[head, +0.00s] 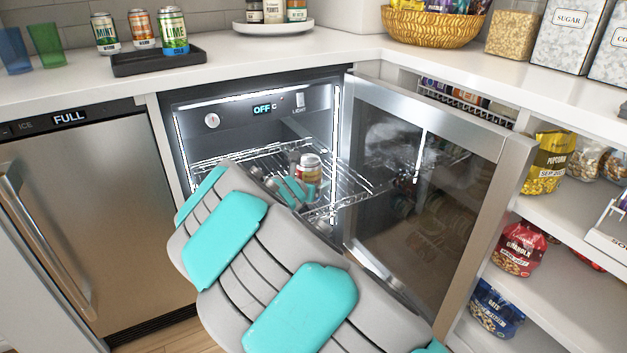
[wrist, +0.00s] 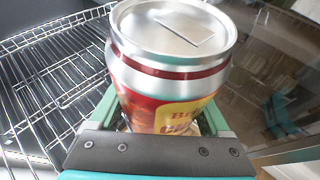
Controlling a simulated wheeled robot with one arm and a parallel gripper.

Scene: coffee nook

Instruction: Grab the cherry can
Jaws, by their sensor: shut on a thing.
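A silver-topped can with a red band and a red and yellow label (wrist: 165,75) fills the middle of the wrist view. Its label is partly cut off, so I cannot read a full flavour name. My gripper (wrist: 160,118) is shut on this can, with a green finger on each side of its body. The can looks upright. In the head view the can (head: 310,168) shows inside the open fridge, above the wire shelf, at my gripper (head: 297,189). My arm hides part of the fridge's lower inside. I cannot tell whether the can touches the shelf.
The wire shelf (head: 345,181) is mostly bare around the can. The open glass fridge door (head: 430,190) stands close on the right. Several cans stand on a black tray (head: 150,62) on the counter. Snack bags such as the popcorn bag (head: 548,163) fill the right shelves.

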